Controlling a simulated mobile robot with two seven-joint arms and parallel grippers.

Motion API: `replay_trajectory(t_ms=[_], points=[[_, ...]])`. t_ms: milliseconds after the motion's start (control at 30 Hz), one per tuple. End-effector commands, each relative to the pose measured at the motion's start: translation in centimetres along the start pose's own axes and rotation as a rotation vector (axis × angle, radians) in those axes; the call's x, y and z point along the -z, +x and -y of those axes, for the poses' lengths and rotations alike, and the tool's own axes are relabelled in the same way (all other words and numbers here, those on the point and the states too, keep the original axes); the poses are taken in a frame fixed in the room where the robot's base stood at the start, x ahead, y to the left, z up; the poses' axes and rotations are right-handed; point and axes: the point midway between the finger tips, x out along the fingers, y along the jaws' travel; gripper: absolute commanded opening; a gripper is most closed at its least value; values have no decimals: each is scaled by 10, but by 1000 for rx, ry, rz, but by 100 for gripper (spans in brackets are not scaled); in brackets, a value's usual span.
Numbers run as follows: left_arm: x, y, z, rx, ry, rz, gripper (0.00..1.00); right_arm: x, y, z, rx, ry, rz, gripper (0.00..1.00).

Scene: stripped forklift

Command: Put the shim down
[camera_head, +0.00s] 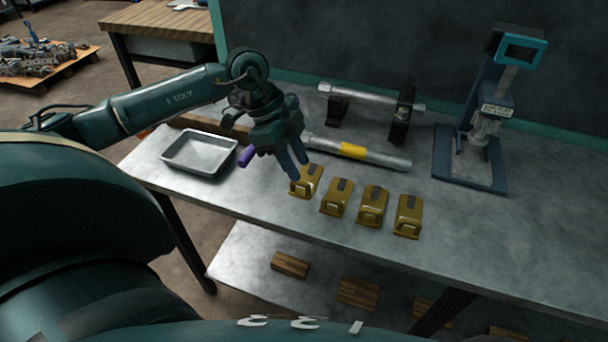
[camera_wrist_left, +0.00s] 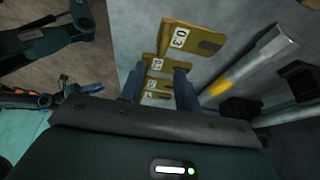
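My left gripper (camera_head: 299,170) reaches down over the workbench, its fingertips close to the leftmost of several gold-brown pieces (camera_head: 373,206) standing in a row. In the left wrist view its two fingers (camera_wrist_left: 158,82) stand apart, with number-marked gold pieces (camera_wrist_left: 193,40) showing between and beyond them. I see nothing clearly held between the fingers. I cannot tell whether the fingertips touch the leftmost piece. No separate shim can be made out; I cannot tell whether one of the gold pieces is it. My right gripper is not in view.
An empty metal tray (camera_head: 199,154) sits left on the bench (camera_head: 480,250), with a purple-handled item (camera_head: 247,156) beside it. A yellow-banded bar (camera_head: 375,155) lies behind the gold pieces. A shaft on stands (camera_head: 372,98) and a press-like fixture (camera_head: 490,125) are farther back. The front right bench is clear.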

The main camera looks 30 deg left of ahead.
Motion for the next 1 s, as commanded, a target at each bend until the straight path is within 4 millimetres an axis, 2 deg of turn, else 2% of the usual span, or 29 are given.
replay_trajectory(t_ms=[33,100,333,500,1000], points=[[0,-13,1,5,0,2,33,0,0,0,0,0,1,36],[0,-28,1,4,0,1,33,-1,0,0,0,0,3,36],[0,-60,0,2,1,0,33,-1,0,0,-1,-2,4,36],[0,-66,0,0,1,0,33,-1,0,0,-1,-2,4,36],[0,-66,0,-1,0,0,33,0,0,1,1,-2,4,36]])
